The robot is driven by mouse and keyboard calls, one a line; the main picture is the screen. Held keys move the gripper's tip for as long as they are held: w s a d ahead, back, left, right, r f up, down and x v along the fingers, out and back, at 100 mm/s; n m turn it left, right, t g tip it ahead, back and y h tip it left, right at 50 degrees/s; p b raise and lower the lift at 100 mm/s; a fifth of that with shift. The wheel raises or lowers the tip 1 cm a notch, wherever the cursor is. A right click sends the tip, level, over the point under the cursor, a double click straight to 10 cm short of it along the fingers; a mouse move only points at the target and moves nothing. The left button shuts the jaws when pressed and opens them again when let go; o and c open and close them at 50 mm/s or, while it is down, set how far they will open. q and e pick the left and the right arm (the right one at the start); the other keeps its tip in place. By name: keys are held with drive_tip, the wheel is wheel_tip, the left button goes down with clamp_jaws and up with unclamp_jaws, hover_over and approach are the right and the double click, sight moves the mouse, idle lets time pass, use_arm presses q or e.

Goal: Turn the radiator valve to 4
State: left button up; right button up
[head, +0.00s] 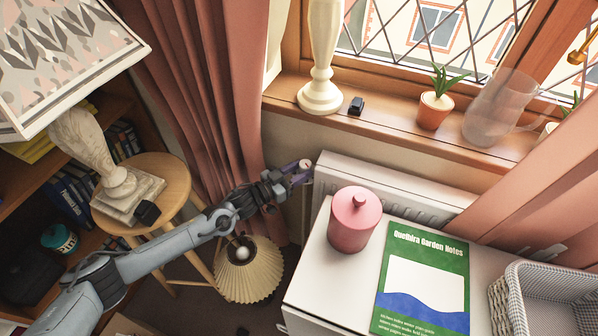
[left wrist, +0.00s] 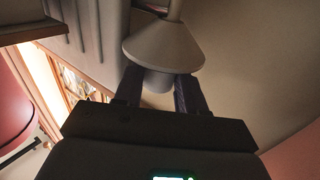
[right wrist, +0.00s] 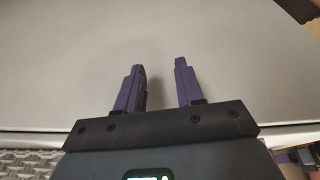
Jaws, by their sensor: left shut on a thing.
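The white radiator (head: 440,192) stands under the window, and its small pale valve (head: 306,165) shows at its left end. In the left wrist view a pale cone with a cylindrical end, the valve (left wrist: 163,45), sits between my fingers. My left gripper (head: 296,173) is shut on the valve; it also shows in the left wrist view (left wrist: 158,92). No numbers on the valve can be read. My right gripper (right wrist: 160,82) is open and empty, facing a plain pale surface in the right wrist view; it is not in the head view.
A white cabinet top (head: 315,270) in front of the radiator holds a pink canister (head: 352,222), a green book (head: 425,275) and a lined basket (head: 550,295). A pink curtain (head: 225,90) hangs behind my left arm. A round stool (head: 165,180) and pleated lampshade (head: 249,270) stand nearby.

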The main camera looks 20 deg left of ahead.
use_arm(q)
drive_tip(key=o, duration=0.8)
drive_tip(key=shift+s, duration=0.1)
drive_tip(key=p+v, duration=0.1)
drive_tip(key=v, duration=0.9)
drive_tip(key=shift+s+a+p, duration=0.2)
drive_tip(key=shift+s+p, duration=0.1)
drive_tip(key=shift+p, duration=0.1)
drive_tip(key=shift+f, duration=0.1)
